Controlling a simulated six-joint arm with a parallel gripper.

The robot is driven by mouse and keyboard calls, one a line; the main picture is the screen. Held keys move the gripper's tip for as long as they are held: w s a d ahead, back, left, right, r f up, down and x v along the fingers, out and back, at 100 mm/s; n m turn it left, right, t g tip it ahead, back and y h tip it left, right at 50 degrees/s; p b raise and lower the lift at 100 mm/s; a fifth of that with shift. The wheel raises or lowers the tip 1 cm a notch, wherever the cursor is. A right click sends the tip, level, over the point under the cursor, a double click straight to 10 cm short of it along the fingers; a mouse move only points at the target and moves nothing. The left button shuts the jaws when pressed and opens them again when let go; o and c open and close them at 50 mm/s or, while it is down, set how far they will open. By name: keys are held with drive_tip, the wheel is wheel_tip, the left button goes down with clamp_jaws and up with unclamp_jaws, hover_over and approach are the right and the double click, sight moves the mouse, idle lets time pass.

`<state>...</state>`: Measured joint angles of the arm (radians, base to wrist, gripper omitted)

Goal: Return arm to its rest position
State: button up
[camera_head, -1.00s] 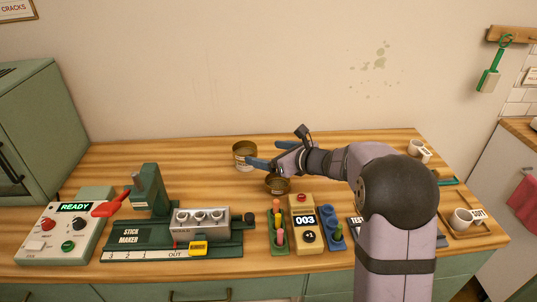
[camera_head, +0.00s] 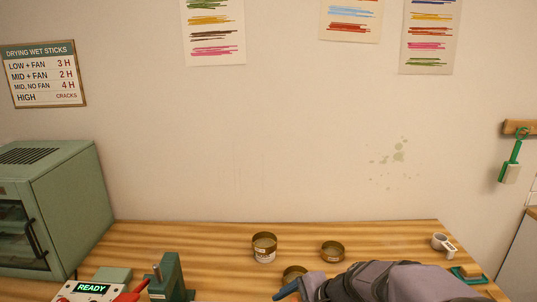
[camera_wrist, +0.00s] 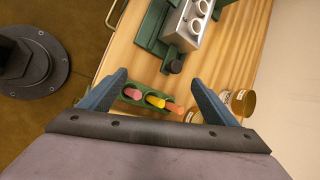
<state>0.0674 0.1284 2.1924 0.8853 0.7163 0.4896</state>
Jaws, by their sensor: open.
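My arm (camera_head: 400,284) reaches in from the lower right in the head view, low over the table, with one blue finger of my gripper showing at the bottom edge. In the wrist view both blue fingers of my gripper (camera_wrist: 160,84) are spread wide apart with nothing held between them. Beyond the fingers, a green holder (camera_wrist: 131,92) holds a pink stick (camera_wrist: 133,93), a yellow stick (camera_wrist: 155,101) and an orange stick (camera_wrist: 175,108). The gripper's height above the holder is hard to tell.
Round tins (camera_head: 264,248) (camera_head: 332,251) stand on the wooden table (camera_head: 200,238), one more beside my gripper. A white cup (camera_head: 439,241) is at right.

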drive_tip(key=s+d+f+n+g+h+p, duration=0.1)
drive_tip(key=s+d+n+g+h, duration=0.1)
drive_tip(key=s+d+n, duration=0.3)
drive_tip(key=s+d+f+n+g+h+p, duration=0.1)
drive_tip(key=s+d+n+h, duration=0.3)
drive_tip(key=s+n, duration=0.5)
drive_tip(key=s+d+f, duration=0.1)
drive_tip(key=s, duration=0.2)
drive_tip(key=shift+s+f+g, duration=0.2)
drive_tip(key=shift+f+g, duration=0.05)
drive_tip(key=shift+g, duration=0.15)
drive_tip(key=shift+d, duration=0.1)
